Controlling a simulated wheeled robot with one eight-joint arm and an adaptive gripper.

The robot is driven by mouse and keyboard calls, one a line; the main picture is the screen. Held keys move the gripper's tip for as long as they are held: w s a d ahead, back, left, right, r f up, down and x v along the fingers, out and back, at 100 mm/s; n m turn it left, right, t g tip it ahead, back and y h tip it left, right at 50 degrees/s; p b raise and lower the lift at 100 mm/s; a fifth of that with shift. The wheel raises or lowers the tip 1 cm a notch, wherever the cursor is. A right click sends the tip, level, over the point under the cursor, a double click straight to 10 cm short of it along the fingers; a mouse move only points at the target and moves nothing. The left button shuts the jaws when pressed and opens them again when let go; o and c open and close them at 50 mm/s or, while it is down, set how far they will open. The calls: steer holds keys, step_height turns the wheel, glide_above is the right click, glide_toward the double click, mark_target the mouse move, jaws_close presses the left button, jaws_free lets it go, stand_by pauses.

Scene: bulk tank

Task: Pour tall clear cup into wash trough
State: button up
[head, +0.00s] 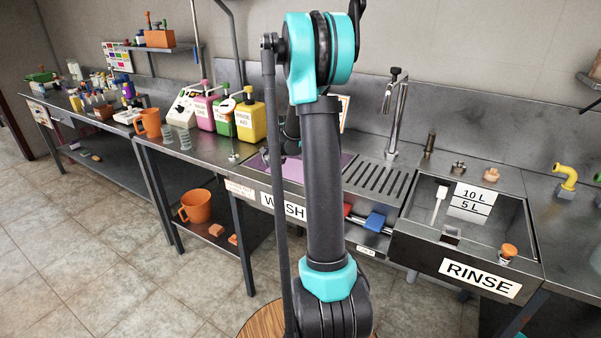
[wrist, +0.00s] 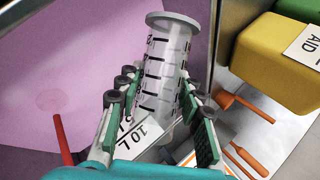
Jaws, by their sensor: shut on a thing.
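In the wrist view, a tall clear cup (wrist: 168,62) with black graduation marks stands between my gripper's (wrist: 160,84) green-padded fingers, which are shut on it. Its wide round flange points up the picture; its contents cannot be made out. The wash trough (wrist: 110,60), with a purple surface inside, lies beneath and to the left of the cup. In the head view, the purple of the wash trough (head: 345,168) shows behind my arm, by the WASH sign. There, my arm hides the cup and most of the gripper.
A yellow jug (wrist: 270,62) stands right of the trough, beside orange tools (wrist: 250,105) on the counter. A 10 L/5 L plate (wrist: 140,132) and a red stick (wrist: 62,138) are at the trough. A tap (head: 394,115) and the RINSE basin (head: 420,215) are to the right.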

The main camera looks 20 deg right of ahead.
step_height(320, 180, down, 2)
steer(key=n+h+b, duration=0.1)
steer(key=h, duration=0.2)
steer(key=shift+d+f+n+g+h+b, duration=0.15)
steer(key=shift+n+g+h+b, duration=0.2)
steer(key=shift+n+g+h, duration=0.05)
steer(key=shift+f+h, duration=0.3)
steer(key=shift+h, duration=0.3)
steer(key=shift+a+n+h+b, duration=0.25)
steer(key=shift+n+h+b, duration=0.05)
steer(key=shift+b, duration=0.1)
steer(key=shift+w+a+r+n+g+h+b, duration=0.15)
steer(key=shift+a+r+n+g+h+b, duration=0.2)
steer(key=shift+r+h, duration=0.2)
steer(key=shift+a+r+h, duration=0.2)
steer(key=shift+r+h, duration=0.15)
steer(key=shift+r, duration=0.15)
steer(key=shift+a+r+h, duration=0.15)
steer(key=shift+r+h, duration=0.15)
steer(key=shift+r, duration=0.15)
steer(key=shift+w+a+r+n+h+b, duration=0.2)
steer(key=shift+a+r+n+h+b, duration=0.45)
steer(key=shift+h, duration=0.25)
steer(key=shift+a+r+n+h+b, duration=0.15)
steer(key=shift+r+n+h+b, duration=0.45)
steer(key=shift+r, duration=0.6)
